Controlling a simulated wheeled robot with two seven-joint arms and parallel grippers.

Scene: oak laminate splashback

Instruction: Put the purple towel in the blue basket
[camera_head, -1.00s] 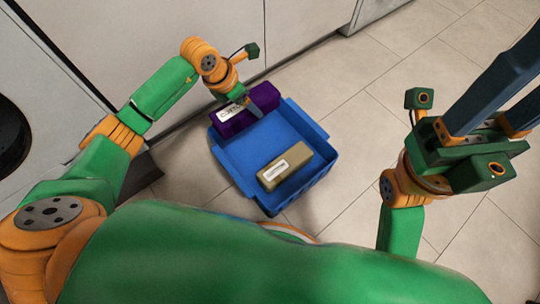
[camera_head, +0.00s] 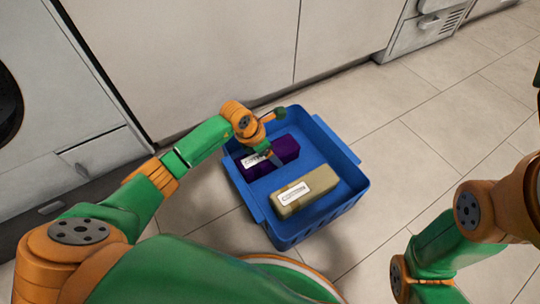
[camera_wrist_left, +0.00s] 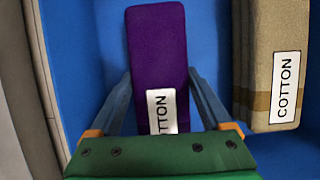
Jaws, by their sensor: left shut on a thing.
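The purple towel (camera_head: 285,150) is a folded block with a white label, inside the blue basket's outline at its far left part. My left gripper (camera_head: 273,156) is shut on it. In the left wrist view the towel (camera_wrist_left: 157,50) lies between the two fingers (camera_wrist_left: 158,75), with blue basket floor around it. I cannot tell whether it rests on the floor or hangs just above it. The blue basket (camera_head: 340,150) stands on the floor. My right gripper is out of view; only part of that arm shows at the right.
A tan towel labelled COTTON (camera_head: 306,188) lies in the basket, to the right of the purple one (camera_wrist_left: 272,55). White cabinets (camera_head: 190,55) and a round-doored appliance stand behind and left. The tiled floor (camera_head: 440,95) to the right is clear.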

